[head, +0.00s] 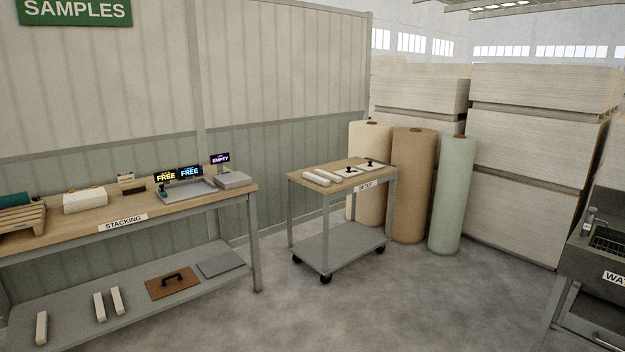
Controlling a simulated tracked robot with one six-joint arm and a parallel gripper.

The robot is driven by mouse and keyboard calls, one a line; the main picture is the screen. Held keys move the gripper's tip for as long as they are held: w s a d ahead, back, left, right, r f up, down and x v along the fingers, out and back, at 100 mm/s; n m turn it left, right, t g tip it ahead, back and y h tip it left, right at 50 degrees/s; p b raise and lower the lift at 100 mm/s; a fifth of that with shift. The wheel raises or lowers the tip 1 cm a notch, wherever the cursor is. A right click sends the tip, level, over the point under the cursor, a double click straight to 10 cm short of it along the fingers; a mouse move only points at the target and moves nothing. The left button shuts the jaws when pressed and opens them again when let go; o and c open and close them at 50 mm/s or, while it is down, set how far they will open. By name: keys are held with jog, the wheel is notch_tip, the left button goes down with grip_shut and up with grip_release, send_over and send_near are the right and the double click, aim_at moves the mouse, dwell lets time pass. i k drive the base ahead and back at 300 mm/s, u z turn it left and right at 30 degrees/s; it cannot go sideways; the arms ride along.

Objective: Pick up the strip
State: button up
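Several pale strips are in the head view, and I cannot tell which one the task means. Two short pale strips, the nearer one (316,179) and the farther one (327,175), lie side by side at the left end of the cart top (306,172) labelled SETUP. Three more pale strips, a left one (41,328), a middle one (99,307) and a right one (117,300), lie apart on the lower shelf (70,322) of the STACKING bench. My gripper is not in view.
The cart also holds white plates with black knobs (349,171). The STACKING bench (235,193) carries a tray, small signs and a white block (85,200). Tall rolls (412,185) stand behind the cart. A sink unit (600,260) is at right. Floor (400,305) in front is clear.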

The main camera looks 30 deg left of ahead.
aim_at(319, 180)
jog(key=u, duration=0.25)
jog(key=i, duration=0.85)
jog(key=u, duration=0.5)
jog(key=i, duration=0.95)
jog(key=u, duration=0.45)
jog(key=i, duration=1.3)
jog(key=u, duration=0.05)
